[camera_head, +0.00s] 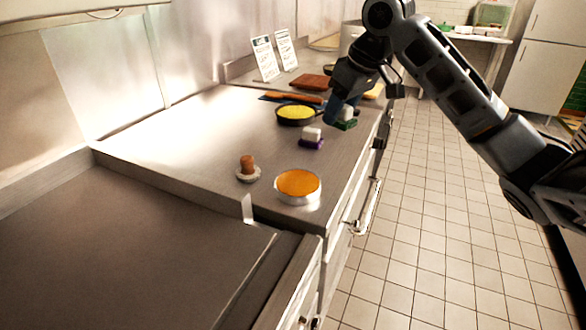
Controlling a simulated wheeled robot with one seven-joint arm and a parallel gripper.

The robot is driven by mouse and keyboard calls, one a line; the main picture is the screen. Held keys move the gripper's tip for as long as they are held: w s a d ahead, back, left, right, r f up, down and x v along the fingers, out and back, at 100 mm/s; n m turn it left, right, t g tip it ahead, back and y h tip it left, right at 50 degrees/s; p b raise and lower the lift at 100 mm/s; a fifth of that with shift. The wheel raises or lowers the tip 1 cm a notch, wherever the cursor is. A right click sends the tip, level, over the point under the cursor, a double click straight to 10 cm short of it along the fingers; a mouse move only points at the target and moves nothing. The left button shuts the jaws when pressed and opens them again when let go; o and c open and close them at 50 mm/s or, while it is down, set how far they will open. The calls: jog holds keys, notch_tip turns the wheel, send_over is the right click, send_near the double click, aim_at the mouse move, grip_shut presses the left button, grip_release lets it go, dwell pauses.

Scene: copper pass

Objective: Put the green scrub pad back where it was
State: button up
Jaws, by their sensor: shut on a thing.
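The green scrub pad (346,124) has a green underside and a white block on top. It is at my gripper (340,112), near the right edge of the steel counter, beyond the purple pad. My gripper points down and is shut on the scrub pad; the dark blue fingers hide part of it. I cannot tell whether the pad touches the counter or hangs just above it.
A purple pad with a white block (311,138) sits nearer on the counter (200,140). A pan with yellow contents (296,115) lies to its left. Nearer are an orange-topped round tin (298,187) and a brown-handled piece (248,168). A brown board (310,82) lies farther back.

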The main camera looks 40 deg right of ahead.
jog(key=shift+s+f, duration=0.15)
jog(key=shift+f, duration=0.35)
jog(key=p, duration=0.1)
send_over(289, 157)
jog(key=s, duration=0.2)
jog(key=f, duration=0.6)
jog(key=shift+w+f, duration=0.2)
jog(key=shift+f, duration=2.2)
jog(key=o, duration=1)
jog(key=shift+f, duration=0.1)
jog(key=v, duration=1.2)
